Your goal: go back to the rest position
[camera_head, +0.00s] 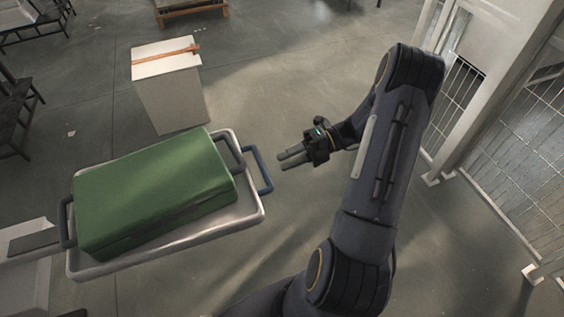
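My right gripper (283,160) hangs over the floor near the middle of the head view, at the end of my dark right arm (385,170). Its two fingers point left and lie close together. Nothing shows between them, but I cannot tell if they are open or shut. My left gripper is not in view.
A green case (155,190) lies on a pale tray (180,246) at the left. A white box-shaped stand (172,95) with an orange strip is behind it. A white-framed mesh fence (525,140) stands at the right. Floor between is clear.

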